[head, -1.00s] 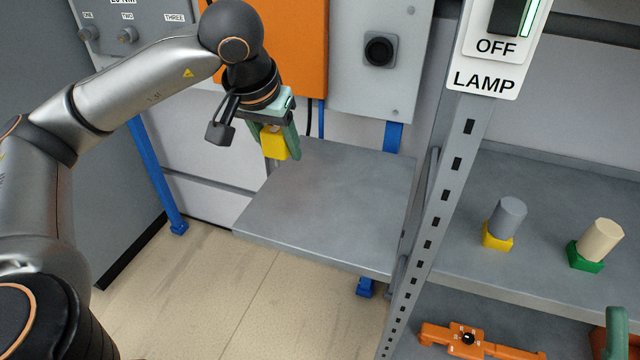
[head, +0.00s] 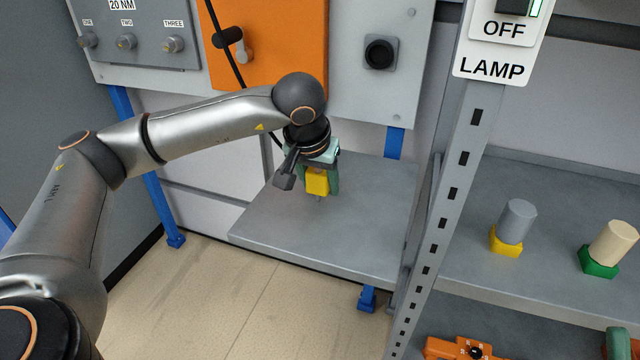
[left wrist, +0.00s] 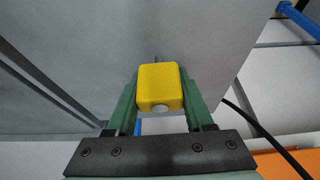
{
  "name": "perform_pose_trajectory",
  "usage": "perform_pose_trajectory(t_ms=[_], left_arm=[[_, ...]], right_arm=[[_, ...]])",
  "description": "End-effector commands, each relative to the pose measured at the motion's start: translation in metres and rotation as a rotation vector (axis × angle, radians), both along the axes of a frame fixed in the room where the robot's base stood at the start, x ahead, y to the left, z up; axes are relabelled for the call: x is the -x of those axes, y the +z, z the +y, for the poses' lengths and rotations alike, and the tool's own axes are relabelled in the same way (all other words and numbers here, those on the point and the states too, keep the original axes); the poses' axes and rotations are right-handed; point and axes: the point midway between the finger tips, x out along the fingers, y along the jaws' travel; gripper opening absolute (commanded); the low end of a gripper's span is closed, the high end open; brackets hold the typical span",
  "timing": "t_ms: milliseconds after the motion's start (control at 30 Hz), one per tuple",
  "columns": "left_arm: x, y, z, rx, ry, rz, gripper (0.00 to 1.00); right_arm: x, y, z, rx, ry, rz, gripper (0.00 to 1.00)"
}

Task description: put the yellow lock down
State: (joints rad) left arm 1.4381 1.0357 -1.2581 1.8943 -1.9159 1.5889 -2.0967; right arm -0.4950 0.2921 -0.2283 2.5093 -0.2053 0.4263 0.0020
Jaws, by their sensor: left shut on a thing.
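The yellow lock (head: 317,182) is a small yellow block held between the green fingers of my left gripper (head: 320,188). The lock also shows in the left wrist view (left wrist: 160,86), with a round grey spot on its near end and a grey stub at its far end. My left gripper is shut on it, over the grey metal shelf (head: 320,240) below the orange panel. I cannot tell whether the lock touches the shelf or hangs just above it. My right gripper is not in view.
At the right, a rack shelf holds a grey cylinder on a yellow base (head: 514,222) and a cream cylinder on a green base (head: 608,250). A perforated post (head: 450,200) stands between rack and grey shelf. An orange tool (head: 460,348) lies lower. The grey shelf's front is clear.

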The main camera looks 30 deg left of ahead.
Motion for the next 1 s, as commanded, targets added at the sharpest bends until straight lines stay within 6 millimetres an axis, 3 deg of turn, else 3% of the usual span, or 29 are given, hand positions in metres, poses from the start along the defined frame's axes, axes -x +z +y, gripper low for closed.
perform_pose_trajectory(t_ms=[233,267,500,767,1000], left_arm=[[0.0,-0.004,0.0,0.001,-0.001,0.0,0.0],[0.0,-0.002,0.0,0.001,-0.001,0.0,0.55],[0.0,-0.002,0.0,0.001,-0.001,0.0,0.82],[0.0,0.0,0.0,0.0,-0.001,-0.001,0.82],[0.009,0.031,-0.003,0.001,-0.003,-0.004,0.82]], right_arm=[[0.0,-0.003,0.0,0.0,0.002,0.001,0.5],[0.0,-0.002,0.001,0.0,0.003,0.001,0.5],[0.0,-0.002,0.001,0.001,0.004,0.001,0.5],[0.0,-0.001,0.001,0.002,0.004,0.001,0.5],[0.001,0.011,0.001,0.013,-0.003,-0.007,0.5]])
